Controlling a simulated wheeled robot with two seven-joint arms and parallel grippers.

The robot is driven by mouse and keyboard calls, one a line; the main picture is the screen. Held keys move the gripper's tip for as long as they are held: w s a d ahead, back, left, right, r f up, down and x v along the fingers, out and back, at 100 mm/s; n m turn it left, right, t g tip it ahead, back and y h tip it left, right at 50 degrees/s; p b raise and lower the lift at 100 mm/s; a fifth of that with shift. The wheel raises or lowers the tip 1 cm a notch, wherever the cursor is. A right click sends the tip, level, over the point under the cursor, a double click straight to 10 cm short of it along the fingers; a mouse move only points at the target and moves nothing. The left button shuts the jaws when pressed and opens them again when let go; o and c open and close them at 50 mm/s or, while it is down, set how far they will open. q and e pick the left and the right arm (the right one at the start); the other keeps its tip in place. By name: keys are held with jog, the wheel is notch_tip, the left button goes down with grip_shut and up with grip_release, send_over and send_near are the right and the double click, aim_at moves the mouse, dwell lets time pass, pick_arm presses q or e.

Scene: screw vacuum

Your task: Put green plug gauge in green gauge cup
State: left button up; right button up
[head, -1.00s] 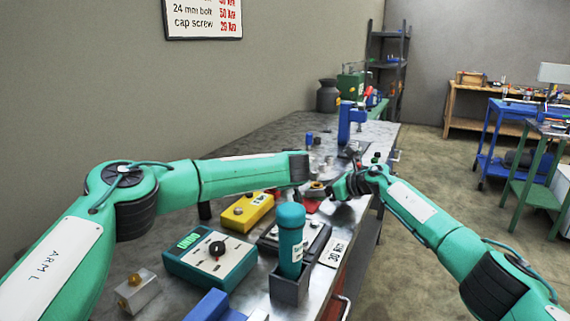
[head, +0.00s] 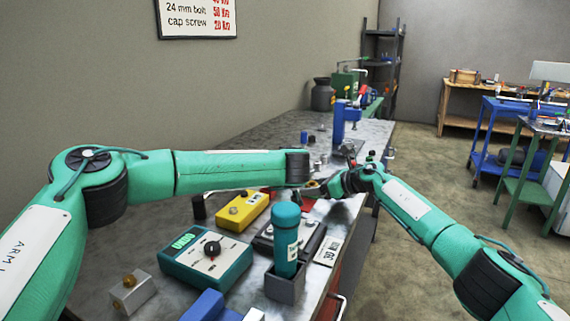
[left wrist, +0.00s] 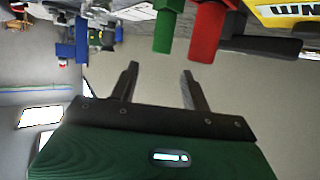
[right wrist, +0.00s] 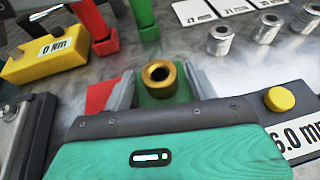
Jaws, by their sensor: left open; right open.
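In the right wrist view, a brass ring with a dark hole (right wrist: 158,74) sits at a green block (right wrist: 165,98), between the fingers of my open right gripper (right wrist: 162,88). I cannot tell whether this is the gauge cup. A green upright piece (right wrist: 143,14) stands beyond, beside a red one (right wrist: 92,18). In the left wrist view, a green piece (left wrist: 167,32) and a red piece (left wrist: 207,34) appear beyond my open, empty left gripper (left wrist: 158,68). Which is the plug gauge is unclear. In the head view my right gripper (head: 335,185) is over the bench; the left fingers are hidden.
A yellow 0 Nm device (head: 243,211), a teal meter (head: 206,262) and a teal cylinder in a dark holder (head: 286,238) stand on the near bench. Several metal cylinders (right wrist: 268,28) and white labels (right wrist: 195,11) are in the right wrist view. A blue stand (head: 340,122) is farther back.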

pick_arm(q)
jog(key=v, duration=0.6)
